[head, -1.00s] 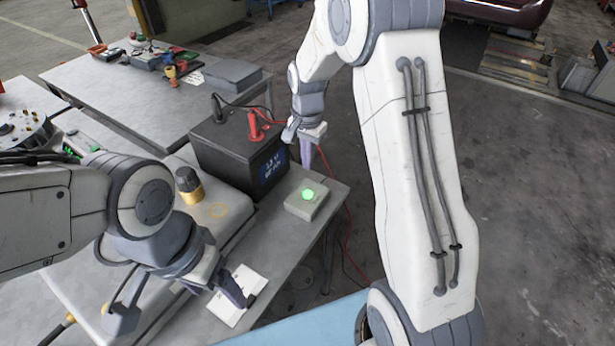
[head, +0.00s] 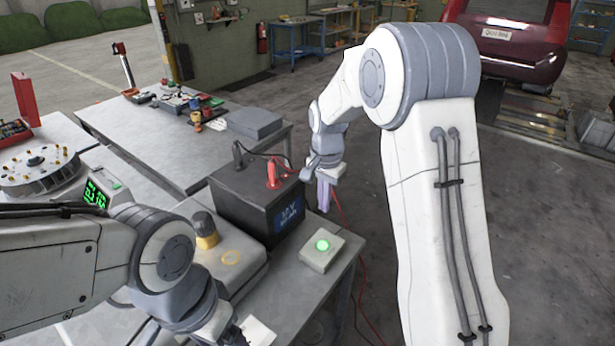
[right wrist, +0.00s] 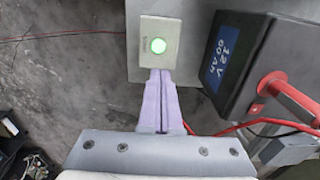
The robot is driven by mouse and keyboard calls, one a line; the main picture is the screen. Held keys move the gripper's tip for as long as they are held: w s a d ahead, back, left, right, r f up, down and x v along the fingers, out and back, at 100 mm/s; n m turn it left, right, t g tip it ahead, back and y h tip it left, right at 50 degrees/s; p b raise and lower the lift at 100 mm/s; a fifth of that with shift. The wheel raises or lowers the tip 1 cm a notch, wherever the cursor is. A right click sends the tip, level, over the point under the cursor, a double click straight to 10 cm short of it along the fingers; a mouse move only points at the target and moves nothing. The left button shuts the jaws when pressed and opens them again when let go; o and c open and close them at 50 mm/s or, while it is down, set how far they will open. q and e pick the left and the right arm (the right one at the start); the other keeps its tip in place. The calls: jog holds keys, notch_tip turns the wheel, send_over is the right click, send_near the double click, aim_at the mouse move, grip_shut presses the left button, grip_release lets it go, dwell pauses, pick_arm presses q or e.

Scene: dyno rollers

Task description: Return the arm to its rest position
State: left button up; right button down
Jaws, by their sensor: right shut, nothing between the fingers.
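My right gripper (head: 324,196) hangs beside the black battery, above and behind the small button box (head: 319,254) in the head view. Its lilac fingers are shut and empty; they show in the right wrist view (right wrist: 161,82), pointing toward the button box (right wrist: 158,62), whose button glows green. My right arm reaches across the right half of the head view. My left gripper (head: 232,334) is at the bottom edge of the head view, partly cut off, so its jaws cannot be made out.
The black battery (head: 246,205) has a red clamp (head: 273,174) on top and stands close left of my right gripper. A red cable hangs past the bench edge. A second table (head: 160,140) with tools is behind. Open floor (head: 545,220) lies to the right.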

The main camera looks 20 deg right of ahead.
jog(key=s+a+r+n, duration=0.4)
jog(key=s+a, duration=0.2)
jog(key=a, duration=0.2)
jog(key=s+a+n, duration=0.3)
jog(key=s+n, duration=0.4)
jog(key=s, duration=0.5)
jog(key=s+a+r+n+y, duration=0.1)
jog(key=s+a+n, duration=0.3)
jog(key=s, duration=0.7)
jog(key=n, duration=0.2)
jog(key=shift+s+a+r+n, duration=0.15)
jog(key=shift+s+r+n, duration=0.05)
jog(key=shift+s+n, duration=0.2)
